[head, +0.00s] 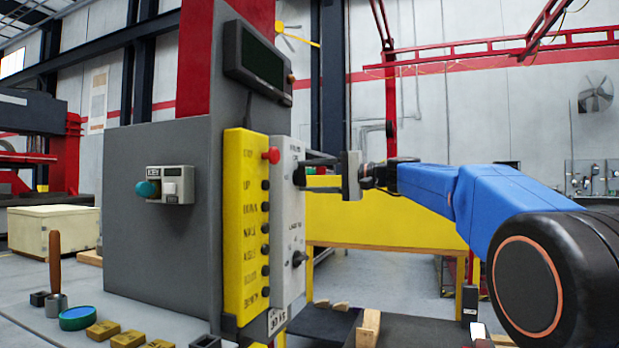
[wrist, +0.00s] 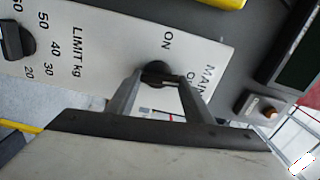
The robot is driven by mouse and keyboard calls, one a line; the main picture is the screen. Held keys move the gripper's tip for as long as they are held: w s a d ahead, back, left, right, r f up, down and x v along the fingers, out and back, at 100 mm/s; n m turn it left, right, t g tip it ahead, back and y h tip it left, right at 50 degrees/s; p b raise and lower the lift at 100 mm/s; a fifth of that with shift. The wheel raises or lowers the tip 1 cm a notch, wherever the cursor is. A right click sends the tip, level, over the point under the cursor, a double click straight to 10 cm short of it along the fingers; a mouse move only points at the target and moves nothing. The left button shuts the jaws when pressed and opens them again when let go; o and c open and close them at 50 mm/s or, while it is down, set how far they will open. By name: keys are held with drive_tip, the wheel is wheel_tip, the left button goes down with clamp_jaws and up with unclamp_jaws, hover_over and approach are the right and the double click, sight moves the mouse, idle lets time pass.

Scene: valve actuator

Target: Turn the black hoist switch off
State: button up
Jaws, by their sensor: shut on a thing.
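The black rotary switch (wrist: 155,69) sits on the white panel (wrist: 95,50), beside the lettering MAIN and ON in the wrist view. In the head view it is at the upper part of the white panel (head: 288,220), at the fingertips. My gripper (wrist: 161,80) has one finger on each side of the switch and is shut on it. In the head view my gripper (head: 308,170) reaches the panel from the right. The second position label is partly hidden by a finger, and I cannot tell which way the switch points.
A second black knob (wrist: 17,40), by LIMIT kg, is lower on the same panel. A yellow button box (head: 245,220) with a red button (head: 271,155) stands left of it. A dark display (head: 260,62) is above. A grey key box (head: 170,185) is further left.

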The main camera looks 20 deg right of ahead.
drive_tip(key=shift+m, duration=0.5)
drive_tip(key=o, duration=1.1)
drive_tip(key=shift+d, duration=0.1)
drive_tip(key=shift+c, duration=0.2)
drive_tip(key=v, duration=1.7)
drive_tip(key=shift+s+d, duration=0.1)
